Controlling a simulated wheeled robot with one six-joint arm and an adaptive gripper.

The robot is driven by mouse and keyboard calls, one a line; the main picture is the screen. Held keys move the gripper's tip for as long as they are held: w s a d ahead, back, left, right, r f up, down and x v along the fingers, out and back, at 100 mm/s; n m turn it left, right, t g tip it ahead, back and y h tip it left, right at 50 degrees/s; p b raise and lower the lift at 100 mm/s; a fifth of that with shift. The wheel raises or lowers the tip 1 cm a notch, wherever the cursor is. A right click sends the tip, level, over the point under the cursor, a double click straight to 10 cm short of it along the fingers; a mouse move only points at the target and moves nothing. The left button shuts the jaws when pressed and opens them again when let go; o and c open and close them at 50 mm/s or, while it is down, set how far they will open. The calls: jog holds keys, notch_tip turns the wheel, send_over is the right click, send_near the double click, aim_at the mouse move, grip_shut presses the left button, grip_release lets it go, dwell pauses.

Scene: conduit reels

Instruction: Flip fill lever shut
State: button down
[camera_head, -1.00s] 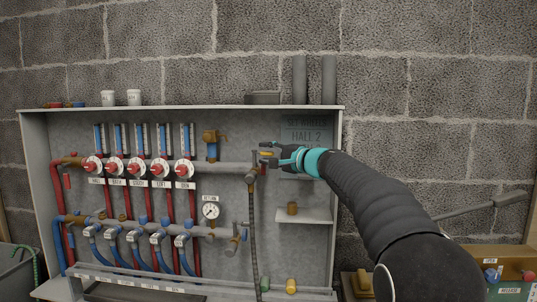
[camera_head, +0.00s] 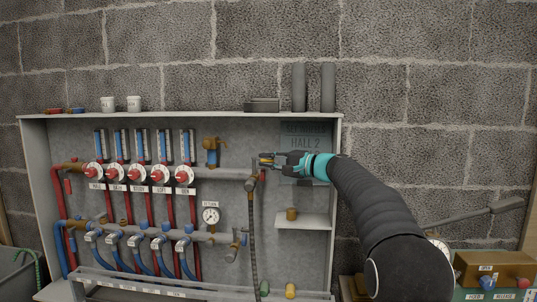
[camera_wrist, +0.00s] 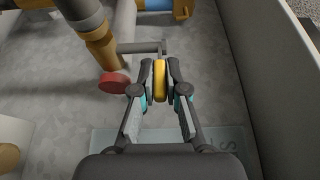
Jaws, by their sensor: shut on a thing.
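The fill lever shows in the wrist view as a thin grey bar with a yellow grip (camera_wrist: 160,85). My gripper (camera_wrist: 160,72) is shut on that grip, with one dark finger on each side. In the head view my gripper (camera_head: 267,160) is at the right end of the upper pipe, near the cabinet's right side. The brass valve body (camera_wrist: 101,45) and a red cap (camera_wrist: 113,83) lie to the left of the fingers in the wrist view. In the head view the gripper partly hides the lever, so its exact angle is hard to tell.
The cabinet's right wall (camera_head: 337,200) is close to my arm. A small shelf (camera_head: 303,220) with a brass fitting is below the gripper. A hose (camera_head: 253,235) hangs under the valve. Red dials (camera_head: 158,174) and a gauge (camera_head: 211,216) are to the left.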

jog(key=shift+n+g, duration=0.3)
jog(key=c, duration=1.2)
grip_release()
jog(key=shift+w, duration=0.1)
jog(key=v, duration=1.2)
jog(key=shift+f, duration=0.15)
